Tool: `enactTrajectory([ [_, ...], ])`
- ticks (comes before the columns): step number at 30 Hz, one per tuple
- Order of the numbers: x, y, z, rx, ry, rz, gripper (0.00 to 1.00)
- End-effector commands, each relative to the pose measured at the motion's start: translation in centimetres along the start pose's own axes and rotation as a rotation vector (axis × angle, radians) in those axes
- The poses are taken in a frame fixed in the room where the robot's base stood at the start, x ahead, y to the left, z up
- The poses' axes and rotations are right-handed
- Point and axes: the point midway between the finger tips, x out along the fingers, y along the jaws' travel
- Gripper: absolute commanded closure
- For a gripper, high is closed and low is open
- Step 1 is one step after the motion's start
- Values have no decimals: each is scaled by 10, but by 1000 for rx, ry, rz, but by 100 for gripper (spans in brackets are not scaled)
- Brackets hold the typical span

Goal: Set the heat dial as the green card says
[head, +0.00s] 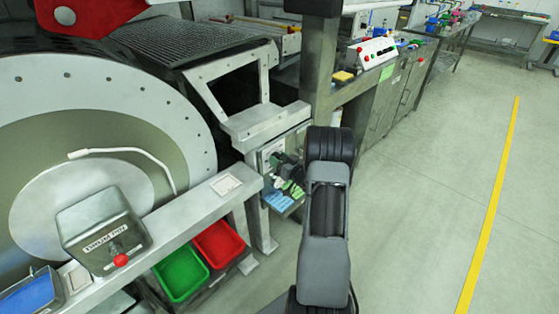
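A pale green card (386,72) is on the front of the bench at the back, below a white control panel (372,52) with red buttons. Its writing is too small to read. I cannot pick out the heat dial for certain. A pale plate (268,154) is on the grey post left of my arm. Dark parts beside this plate, seemingly my gripper (284,162), cover some of it. My arm hides the join, and the fingers are too small to tell open from shut. Small green and blue pieces (280,199) lie just below.
A large drum (95,120) fills the left. A grey rail (200,208) crosses before it, with a DRUM box (104,232) bearing a red knob. Green (181,273) and red (219,244) bins stand below. The floor (430,190) at right is clear.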

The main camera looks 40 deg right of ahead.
Motion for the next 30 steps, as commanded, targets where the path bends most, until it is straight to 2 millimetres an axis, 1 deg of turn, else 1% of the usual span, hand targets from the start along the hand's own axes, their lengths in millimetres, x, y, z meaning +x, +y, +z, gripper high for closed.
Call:
enactTrajectory([
  [1,0,0,0,0,0,0,54],
  [9,0,0,0,0,0,0,80],
  [15,0,0,1,-16,2,0,81],
  [20,0,1,3,-78,7,0,81],
  [26,0,1,6,-230,19,-2,81],
  [30,0,1,7,-363,27,-4,81],
])
